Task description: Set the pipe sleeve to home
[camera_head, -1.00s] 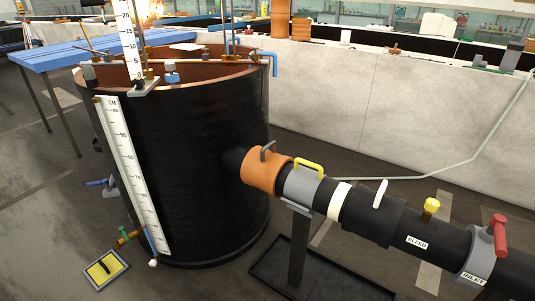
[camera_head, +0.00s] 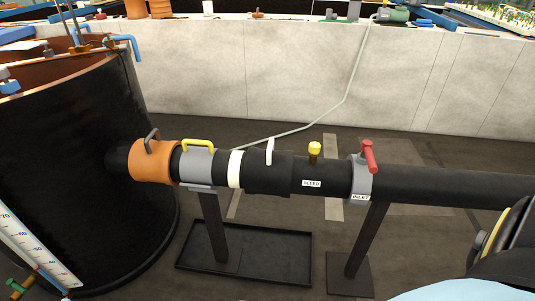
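A black pipe (camera_head: 430,186) runs from the big black tank (camera_head: 70,150) to the right. Along it are an orange collar (camera_head: 153,164) with a dark grey handle, a grey collar (camera_head: 196,168) with a yellow handle, a white ring (camera_head: 235,169), and a wider black sleeve (camera_head: 268,173) with a white upright handle (camera_head: 270,151). The sleeve sits right of the white ring and seems close to it. No part is labelled as the pipe sleeve, so I cannot tell for sure which it is. Neither of my grippers is in view.
A yellow knob (camera_head: 314,152) stands above a BLEED label. A red lever (camera_head: 368,156) is on the INLET collar (camera_head: 360,180). Two posts hold the pipe, one in a black floor tray (camera_head: 285,258). A pale concrete wall (camera_head: 300,75) runs behind. A light blue and black shape fills the lower right corner.

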